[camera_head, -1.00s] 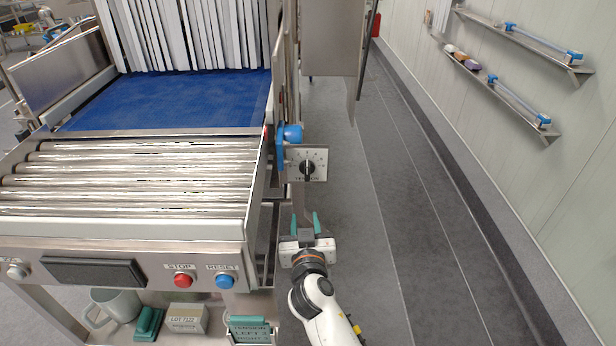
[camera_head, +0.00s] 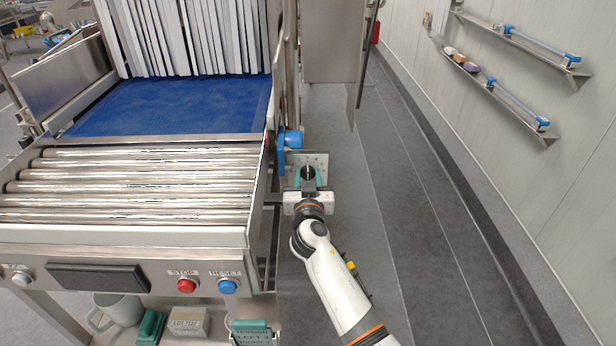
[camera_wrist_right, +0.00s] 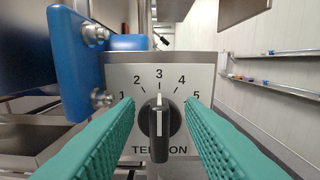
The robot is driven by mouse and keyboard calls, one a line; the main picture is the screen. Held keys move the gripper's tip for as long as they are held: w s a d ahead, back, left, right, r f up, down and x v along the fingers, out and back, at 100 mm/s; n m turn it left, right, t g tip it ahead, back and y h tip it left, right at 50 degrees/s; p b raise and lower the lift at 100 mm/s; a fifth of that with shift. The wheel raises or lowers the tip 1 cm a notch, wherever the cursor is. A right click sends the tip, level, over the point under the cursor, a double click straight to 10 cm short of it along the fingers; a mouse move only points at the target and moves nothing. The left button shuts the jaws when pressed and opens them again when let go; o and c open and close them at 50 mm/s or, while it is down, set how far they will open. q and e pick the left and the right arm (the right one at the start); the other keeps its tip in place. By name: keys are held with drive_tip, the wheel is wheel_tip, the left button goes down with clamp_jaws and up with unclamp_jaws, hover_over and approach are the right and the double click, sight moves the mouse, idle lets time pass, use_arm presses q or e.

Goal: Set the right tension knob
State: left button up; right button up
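The right tension knob (camera_wrist_right: 159,122) is a black dial on a metal plate (camera_wrist_right: 190,75) marked 1 to 5, with its white line pointing up at 3 in the right wrist view. In the head view the plate (camera_head: 322,160) is partly hidden by my right gripper (camera_head: 308,181). The right gripper's two green fingers (camera_wrist_right: 159,128) are open, one on each side of the knob, with a visible gap on both sides.
A blue bracket (camera_wrist_right: 82,60) sits just left of the plate. Steel rollers (camera_head: 130,180) and a blue belt (camera_head: 170,105) lie to the left. Red stop (camera_head: 187,286) and blue reset (camera_head: 227,287) buttons are on the front panel. The floor (camera_head: 420,230) to the right is clear.

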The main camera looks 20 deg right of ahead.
clamp_jaws()
